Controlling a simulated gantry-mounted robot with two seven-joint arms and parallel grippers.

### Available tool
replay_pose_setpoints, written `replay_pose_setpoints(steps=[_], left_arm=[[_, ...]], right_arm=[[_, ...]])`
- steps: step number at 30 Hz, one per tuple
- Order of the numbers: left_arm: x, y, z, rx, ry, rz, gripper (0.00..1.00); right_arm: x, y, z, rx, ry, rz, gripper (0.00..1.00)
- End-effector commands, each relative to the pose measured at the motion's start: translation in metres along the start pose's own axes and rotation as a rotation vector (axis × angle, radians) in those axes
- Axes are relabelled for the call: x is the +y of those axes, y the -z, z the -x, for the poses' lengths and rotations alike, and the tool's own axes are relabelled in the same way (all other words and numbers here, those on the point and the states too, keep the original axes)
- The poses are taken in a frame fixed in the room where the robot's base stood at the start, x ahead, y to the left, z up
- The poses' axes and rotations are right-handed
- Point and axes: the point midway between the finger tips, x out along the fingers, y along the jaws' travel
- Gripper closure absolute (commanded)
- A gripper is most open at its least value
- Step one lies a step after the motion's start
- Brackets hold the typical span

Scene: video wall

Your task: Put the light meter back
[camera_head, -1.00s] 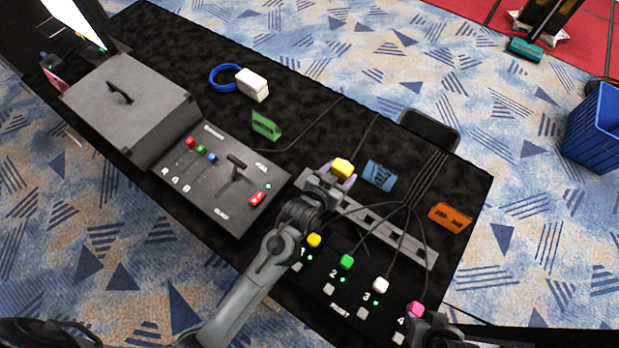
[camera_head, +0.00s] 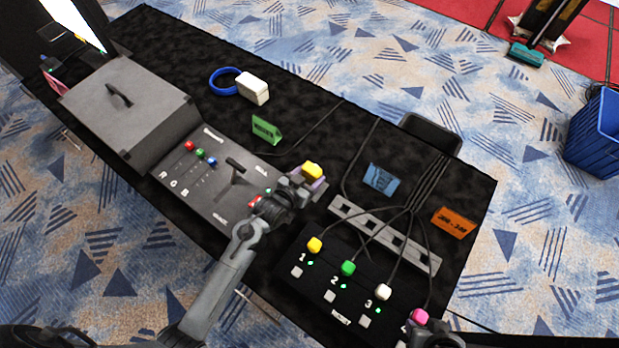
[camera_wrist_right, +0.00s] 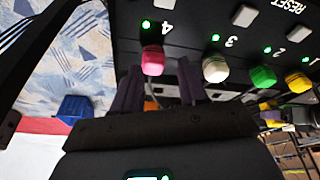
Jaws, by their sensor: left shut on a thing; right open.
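My left gripper (camera_head: 310,177) is shut on a small yellow block (camera_head: 312,169), held over the right edge of the grey console. A white rounded box (camera_head: 252,87) lies at the back of the black table, touching or beside a blue ring (camera_head: 224,81). I cannot tell for certain which of these is the light meter. My right gripper (camera_wrist_right: 158,85) is open, with its purple fingers close below the pink plug (camera_wrist_right: 152,60); in the head view it is mostly cut off at the bottom right.
The grey console (camera_head: 205,185) with sliders and a grey case (camera_head: 125,110) fill the left. A slotted metal strip (camera_head: 385,233) and a black switch box (camera_head: 320,292) with coloured plugs and cables lie right.

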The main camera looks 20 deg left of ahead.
Motion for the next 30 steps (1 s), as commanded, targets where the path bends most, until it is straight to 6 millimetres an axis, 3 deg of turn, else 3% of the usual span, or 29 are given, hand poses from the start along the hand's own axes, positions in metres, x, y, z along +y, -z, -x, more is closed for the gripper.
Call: replay_pose_setpoints(steps=[3, 14, 15, 20, 30], left_arm=[[0.0002, -0.0085, -0.0041, 0.003, 0.0, 0.0, 0.73], [0.0001, -0.0112, -0.0051, 0.002, 0.0, 0.0, 0.73], [0.0001, -0.0124, -0.0054, 0.001, 0.0, 0.0, 0.35], [0.0001, -0.0118, -0.0051, 0.001, 0.0, 0.0, 0.11], [0.0002, -0.0092, -0.0041, 0.002, 0.0, 0.0, 0.11]], right_arm=[[0.0002, -0.0009, -0.0029, 0.0, -0.001, 0.001, 0.57], [0.0023, -0.0016, -0.0036, -0.001, -0.008, 0.009, 0.57], [0.0023, -0.0016, -0.0036, -0.001, -0.008, 0.009, 0.57], [0.0022, -0.0015, -0.0034, -0.001, -0.007, 0.009, 0.57], [0.001, -0.0008, -0.0024, -0.001, -0.003, 0.004, 0.57]])
